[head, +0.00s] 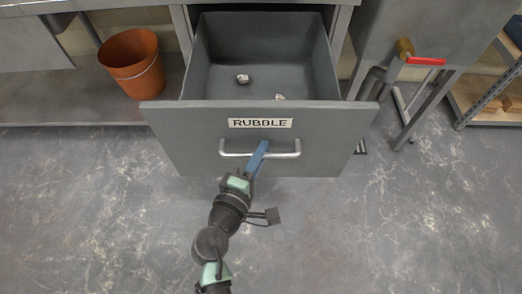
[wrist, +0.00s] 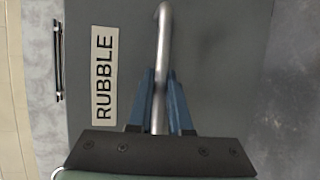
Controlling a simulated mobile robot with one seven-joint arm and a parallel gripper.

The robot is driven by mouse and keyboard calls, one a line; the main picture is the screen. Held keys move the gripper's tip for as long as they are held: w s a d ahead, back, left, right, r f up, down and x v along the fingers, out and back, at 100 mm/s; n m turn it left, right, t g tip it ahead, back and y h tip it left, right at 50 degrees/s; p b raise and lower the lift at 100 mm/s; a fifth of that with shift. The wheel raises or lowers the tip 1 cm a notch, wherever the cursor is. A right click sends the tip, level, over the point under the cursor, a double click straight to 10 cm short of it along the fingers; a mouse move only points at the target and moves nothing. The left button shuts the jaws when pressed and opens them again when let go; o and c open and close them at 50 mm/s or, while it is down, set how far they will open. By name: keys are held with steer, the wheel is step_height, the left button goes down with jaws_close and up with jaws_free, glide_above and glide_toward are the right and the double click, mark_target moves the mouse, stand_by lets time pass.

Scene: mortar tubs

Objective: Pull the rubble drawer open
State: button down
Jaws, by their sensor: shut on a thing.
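The grey rubble drawer (head: 180,130) stands well out from the bench in the head view, its inside open to view. Two small pale lumps (head: 243,78) lie in it, one partly hidden by the drawer front. The front bears a "RUBBLE" label (head: 260,123), which also shows in the wrist view (wrist: 105,75). Below the label is a silver bar handle (head: 285,154). My gripper (head: 262,152) is shut on the handle near its middle. In the wrist view the blue fingers (wrist: 161,100) lie on both sides of the bar (wrist: 163,45).
An orange bucket (head: 133,62) stands on the low shelf left of the drawer. At the right are a metal stand with a red-handled valve (head: 426,61) and a rack (head: 490,95). The concrete floor (head: 400,220) before the drawer is clear.

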steer(key=c, duration=0.8)
jaws_free()
steer(key=shift+c, duration=0.2)
steer(key=p+v, duration=0.1)
steer(key=v, duration=1.2)
